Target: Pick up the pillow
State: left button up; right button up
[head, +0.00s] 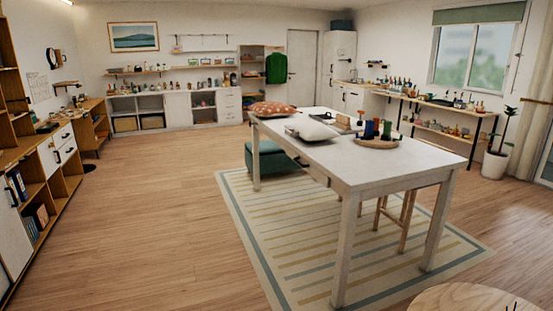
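Two pillow-like cushions lie on a long white table (375,170) in the middle of the room. An orange-red patterned one (272,109) is at the table's far left end. A white one (313,130) lies just nearer, on or against a dark-edged flat item that I cannot make out. Neither of my grippers shows in the head view, and the table stands some distance ahead.
A round tray (376,146) with dark cups is on the table. A green ottoman (270,160) and a wooden stool (400,215) are beneath it, on a striped rug (300,255). A round wooden top (465,299) is at bottom right. Open floor (150,230) lies left.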

aim_at(308, 130)
jog(key=i, duration=2)
jog(key=i+u, duration=0.1)
jog(key=i, duration=0.5)
jog(key=i+l, duration=0.1)
jog(key=i, duration=0.5)
jog(key=i+l+u, duration=0.15)
jog(key=i, duration=0.45)
jog(key=i+l, duration=0.1)
jog(key=i, duration=0.5)
jog(key=i+u, duration=0.25)
jog(key=k, duration=0.05)
